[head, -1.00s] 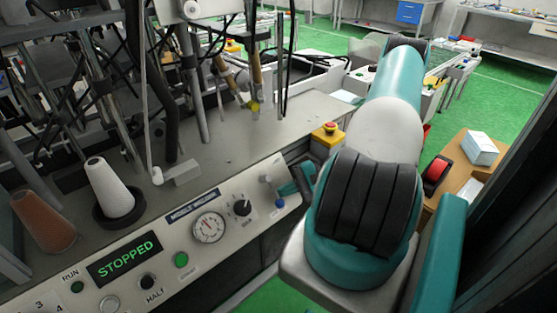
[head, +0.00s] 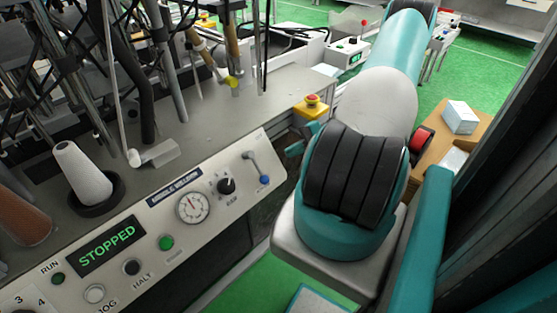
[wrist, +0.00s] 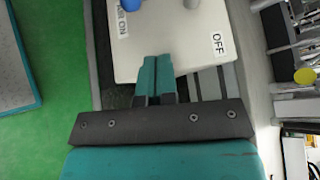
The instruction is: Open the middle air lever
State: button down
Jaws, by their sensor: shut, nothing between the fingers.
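The air lever (head: 256,168) is on the right end of the slanted machine panel, with a grey arm sloping down to a blue knob. In the wrist view the blue knob (wrist: 131,4) shows at the top edge, beside the "AIR ON" label. A grey part (wrist: 191,3) shows near the "OFF" label. My gripper (wrist: 154,60) is shut and empty, its teal fingers over the panel's edge, apart from the knob. In the head view my arm hides most of the gripper.
The panel (head: 215,180) also carries a gauge (head: 193,208), a black dial (head: 226,186), a green button (head: 166,242) and a lit "STOPPED" display (head: 107,246). A yellow box with a red button (head: 312,105) stands at the bench's corner.

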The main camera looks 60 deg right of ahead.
jog(key=shift+v, duration=2.75)
jog(key=shift+w, duration=0.1)
